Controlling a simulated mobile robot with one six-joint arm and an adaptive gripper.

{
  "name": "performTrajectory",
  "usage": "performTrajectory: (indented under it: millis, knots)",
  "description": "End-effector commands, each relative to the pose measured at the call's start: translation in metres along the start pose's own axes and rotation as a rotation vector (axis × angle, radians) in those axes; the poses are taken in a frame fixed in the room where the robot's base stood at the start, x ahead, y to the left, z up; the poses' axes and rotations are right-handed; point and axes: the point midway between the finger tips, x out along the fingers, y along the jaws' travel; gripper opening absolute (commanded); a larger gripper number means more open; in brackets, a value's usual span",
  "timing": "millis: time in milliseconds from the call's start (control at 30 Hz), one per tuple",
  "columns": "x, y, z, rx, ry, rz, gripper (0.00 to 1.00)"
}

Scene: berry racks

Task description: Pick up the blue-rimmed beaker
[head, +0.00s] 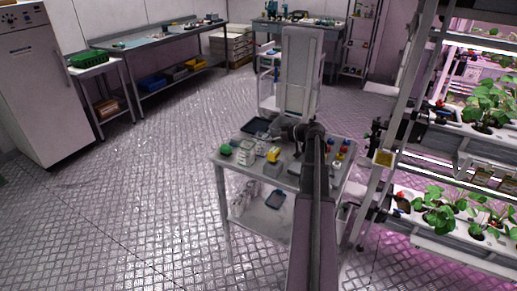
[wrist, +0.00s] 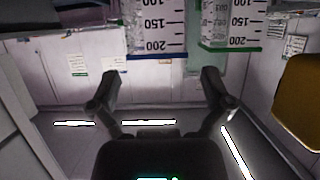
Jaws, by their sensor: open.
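The blue-rimmed beaker (wrist: 157,38) shows at the top middle of the wrist view, clear, with dark scale marks and numbers. Its blue rim faces the lower part of that picture, where ceiling lights show, so the view seems inverted. My gripper (wrist: 160,78) is open and empty. Its two fingers are spread to either side of the beaker's line and do not appear to touch it. In the head view my gripper (head: 284,131) is over the cart, partly hidden by my arm. Pale beakers (head: 247,147) stand left of it; rim colours are too small to tell.
A green-rimmed beaker (wrist: 231,28) stands close beside it. A yellow object (wrist: 303,100) is at the wrist view's right edge. The cart (head: 231,163) also carries a dark tray (head: 257,126), a green item (head: 226,149) and colourful-capped bottles. Plant racks (head: 440,245) stand right; left floor is open.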

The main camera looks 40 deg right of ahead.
Motion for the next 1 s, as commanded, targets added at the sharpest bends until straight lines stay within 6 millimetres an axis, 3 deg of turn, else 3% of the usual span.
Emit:
performTrajectory:
  millis: [167,600,1000]
  knots:
    - [0.006,0.001,0.001,0.000,0.000,-0.001,1.00]
    - [0.049,0.002,0.001,-0.001,0.000,-0.001,1.00]
    - [0.051,0.002,0.000,0.000,0.000,0.001,1.00]
